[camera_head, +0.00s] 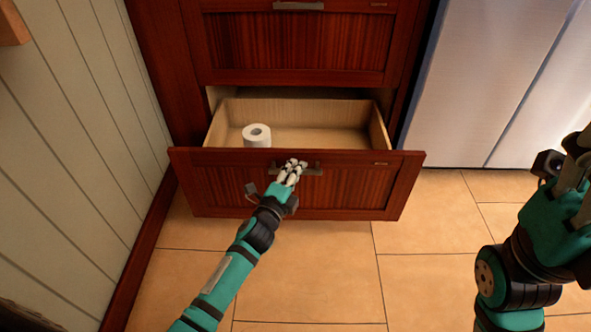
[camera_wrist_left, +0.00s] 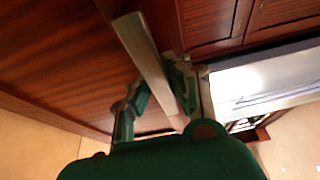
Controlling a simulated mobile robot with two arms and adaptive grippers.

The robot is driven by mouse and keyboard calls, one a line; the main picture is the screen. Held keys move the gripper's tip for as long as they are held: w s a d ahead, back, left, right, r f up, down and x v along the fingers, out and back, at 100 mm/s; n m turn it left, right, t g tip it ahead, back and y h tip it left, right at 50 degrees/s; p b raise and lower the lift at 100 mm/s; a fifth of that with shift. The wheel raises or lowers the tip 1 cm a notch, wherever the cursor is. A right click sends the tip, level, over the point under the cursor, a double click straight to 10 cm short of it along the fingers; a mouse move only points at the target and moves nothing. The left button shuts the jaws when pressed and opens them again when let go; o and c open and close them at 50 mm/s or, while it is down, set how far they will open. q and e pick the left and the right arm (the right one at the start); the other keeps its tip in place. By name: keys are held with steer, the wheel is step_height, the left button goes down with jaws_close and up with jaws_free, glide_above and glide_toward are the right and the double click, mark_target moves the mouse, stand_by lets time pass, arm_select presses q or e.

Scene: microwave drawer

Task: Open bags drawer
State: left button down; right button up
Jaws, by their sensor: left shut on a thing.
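The lower drawer (camera_head: 230,183) of the dark red wood cabinet stands pulled out, and its light wooden inside shows. A white paper roll (camera_head: 257,134) stands inside it, left of the middle. My left gripper (camera_head: 292,168) is shut on the metal bar handle (camera_head: 313,171) at the drawer's front. In the left wrist view the handle (camera_wrist_left: 138,45) runs between the two fingers (camera_wrist_left: 157,95). My right arm is at the right edge of the head view, away from the drawer. Its fingers are cut off there, so their state does not show.
A closed drawer (camera_head: 297,45) with a metal handle (camera_head: 299,6) is above the open one. A pale panelled wall (camera_head: 75,130) is close on the left. A silver fridge (camera_head: 490,80) stands at the right. The tiled floor (camera_head: 320,270) in front is clear.

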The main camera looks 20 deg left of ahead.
arm_select(q)
steer(key=shift+f, duration=0.2)
steer(key=c, duration=1.3)
jaws_free()
steer(key=shift+o, duration=0.3)
steer(key=shift+r, duration=0.1)
steer(key=shift+s, duration=0.1)
steer(key=s+a, duration=0.1)
steer(key=s, duration=1)
steer(key=shift+s+a, duration=0.2)
steer(key=shift+s, duration=0.2)
